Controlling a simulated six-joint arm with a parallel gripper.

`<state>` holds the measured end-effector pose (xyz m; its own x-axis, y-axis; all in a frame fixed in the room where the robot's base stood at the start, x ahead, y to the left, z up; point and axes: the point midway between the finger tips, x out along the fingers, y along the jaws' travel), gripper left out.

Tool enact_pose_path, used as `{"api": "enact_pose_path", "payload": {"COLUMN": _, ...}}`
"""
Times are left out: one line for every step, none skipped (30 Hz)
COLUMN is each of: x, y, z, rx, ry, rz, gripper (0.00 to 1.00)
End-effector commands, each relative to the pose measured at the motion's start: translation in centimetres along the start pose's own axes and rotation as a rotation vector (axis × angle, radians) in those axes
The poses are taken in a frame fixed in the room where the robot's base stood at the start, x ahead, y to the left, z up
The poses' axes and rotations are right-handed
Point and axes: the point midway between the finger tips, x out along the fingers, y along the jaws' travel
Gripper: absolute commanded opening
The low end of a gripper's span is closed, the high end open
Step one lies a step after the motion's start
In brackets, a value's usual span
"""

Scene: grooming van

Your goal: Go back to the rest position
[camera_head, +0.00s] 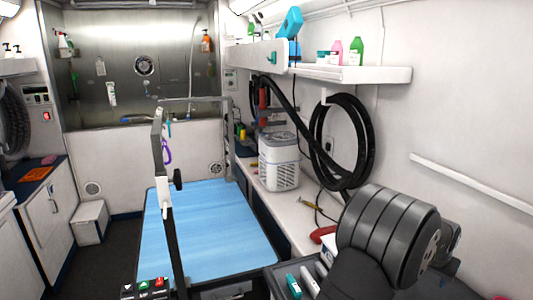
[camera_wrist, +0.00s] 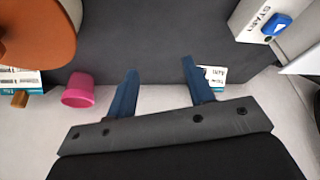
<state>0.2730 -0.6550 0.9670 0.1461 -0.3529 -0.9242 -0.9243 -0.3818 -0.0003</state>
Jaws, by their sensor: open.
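My gripper (camera_wrist: 160,88) shows in the wrist view with its two blue fingers spread apart. It is open, and nothing is between the fingers. A pink cup-like container (camera_wrist: 80,92) stands to the left of the left finger, apart from it. A small white card or label with print (camera_wrist: 212,75) lies just behind the right finger and is partly hidden by it. In the head view my arm fills the lower right, and the gripper itself is out of sight there.
A blue-topped grooming table (camera_head: 205,225) with a grey post stands mid-picture. A white box with a blue button (camera_wrist: 268,22) and an orange-brown round object (camera_wrist: 35,30) flank my gripper.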

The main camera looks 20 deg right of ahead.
Motion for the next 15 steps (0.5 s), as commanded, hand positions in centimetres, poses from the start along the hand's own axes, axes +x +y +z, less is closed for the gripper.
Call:
{"api": "enact_pose_path", "payload": {"x": 1.0, "y": 0.0, "z": 0.5, "rx": 0.0, "ry": -0.003, "rz": 0.0, "gripper": 0.48}}
{"api": "enact_pose_path", "payload": {"x": 1.5, "y": 0.0, "z": 0.7, "rx": 0.0, "ry": -0.002, "rz": 0.0, "gripper": 0.48}}
{"api": "enact_pose_path", "payload": {"x": 2.2, "y": 0.0, "z": 0.9, "rx": 0.0, "ry": -0.003, "rz": 0.0, "gripper": 0.48}}
{"api": "enact_pose_path", "payload": {"x": 2.6, "y": 0.0, "z": 1.1, "rx": -0.001, "ry": -0.002, "rz": 0.0, "gripper": 0.48}}
{"api": "enact_pose_path", "payload": {"x": 3.0, "y": 0.0, "z": 1.3, "rx": -0.001, "ry": -0.002, "rz": 0.0, "gripper": 0.48}}
{"api": "enact_pose_path", "payload": {"x": 3.6, "y": 0.0, "z": 1.5, "rx": -0.001, "ry": -0.002, "rz": -0.001, "gripper": 0.48}}
{"api": "enact_pose_path", "payload": {"x": 4.0, "y": 0.0, "z": 1.7, "rx": -0.001, "ry": -0.002, "rz": -0.001, "gripper": 0.48}}
{"api": "enact_pose_path", "payload": {"x": 4.3, "y": 0.0, "z": 1.8, "rx": -0.001, "ry": -0.001, "rz": -0.001, "gripper": 0.48}}
{"api": "enact_pose_path", "payload": {"x": 4.6, "y": 0.0, "z": 1.9, "rx": -0.001, "ry": -0.001, "rz": -0.001, "gripper": 0.48}}
{"api": "enact_pose_path", "payload": {"x": 4.8, "y": 0.0, "z": 2.0, "rx": -0.001, "ry": -0.001, "rz": -0.001, "gripper": 0.48}}
{"api": "enact_pose_path", "payload": {"x": 5.0, "y": 0.0, "z": 2.1, "rx": -0.001, "ry": 0.0, "rz": -0.001, "gripper": 0.48}}
{"api": "enact_pose_path", "payload": {"x": 5.2, "y": 0.0, "z": 2.1, "rx": -0.001, "ry": 0.001, "rz": -0.001, "gripper": 0.48}}
{"api": "enact_pose_path", "payload": {"x": 5.3, "y": 0.0, "z": 2.2, "rx": -0.001, "ry": 0.001, "rz": -0.001, "gripper": 0.48}}
{"api": "enact_pose_path", "payload": {"x": 5.4, "y": 0.0, "z": 2.2, "rx": -0.001, "ry": 0.001, "rz": -0.001, "gripper": 0.48}}
{"api": "enact_pose_path", "payload": {"x": 5.5, "y": 0.0, "z": 2.3, "rx": -0.001, "ry": 0.001, "rz": -0.001, "gripper": 0.48}}
